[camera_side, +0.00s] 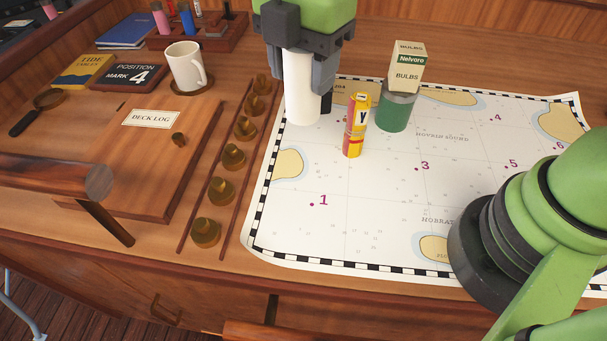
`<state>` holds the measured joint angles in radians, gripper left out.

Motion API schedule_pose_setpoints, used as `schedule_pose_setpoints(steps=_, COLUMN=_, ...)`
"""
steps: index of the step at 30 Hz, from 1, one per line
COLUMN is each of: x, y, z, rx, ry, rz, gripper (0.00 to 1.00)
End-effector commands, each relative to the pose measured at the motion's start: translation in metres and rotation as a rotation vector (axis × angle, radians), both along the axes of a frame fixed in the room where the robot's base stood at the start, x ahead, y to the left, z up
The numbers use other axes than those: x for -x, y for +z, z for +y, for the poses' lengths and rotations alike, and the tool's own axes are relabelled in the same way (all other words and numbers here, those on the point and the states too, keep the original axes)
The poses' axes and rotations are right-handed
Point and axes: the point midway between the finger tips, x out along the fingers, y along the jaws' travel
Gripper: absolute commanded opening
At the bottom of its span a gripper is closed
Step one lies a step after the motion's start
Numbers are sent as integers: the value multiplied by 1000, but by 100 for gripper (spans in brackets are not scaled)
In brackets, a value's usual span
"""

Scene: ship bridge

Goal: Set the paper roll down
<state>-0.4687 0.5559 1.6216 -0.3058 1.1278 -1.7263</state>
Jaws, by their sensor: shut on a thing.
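The paper roll (300,90) is a plain white upright cylinder at the upper middle of the side view. My gripper (308,72) is shut on its upper part from above, with one dark finger showing at the right of the roll. The roll's lower end is over the chart's (367,222) upper left part, near the chart's checkered border. I cannot tell whether its bottom touches the chart.
A yellow and red tube (355,126) stands right of the roll. Behind it a bulbs box (408,66) sits on a green cylinder (396,108). Brass weights (233,156) line a rack at left, with a white mug (185,67) beyond. The chart's front is clear.

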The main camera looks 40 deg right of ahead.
Motion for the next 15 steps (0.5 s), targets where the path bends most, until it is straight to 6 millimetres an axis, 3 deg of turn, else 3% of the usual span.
schedule_pose_setpoints(steps=1, x=1, y=-13, z=-1, rx=3, ry=-1, rz=7, gripper=20)
schedule_pose_setpoints(steps=15, x=1, y=-95, z=-1, rx=3, ry=-2, rz=5, gripper=20)
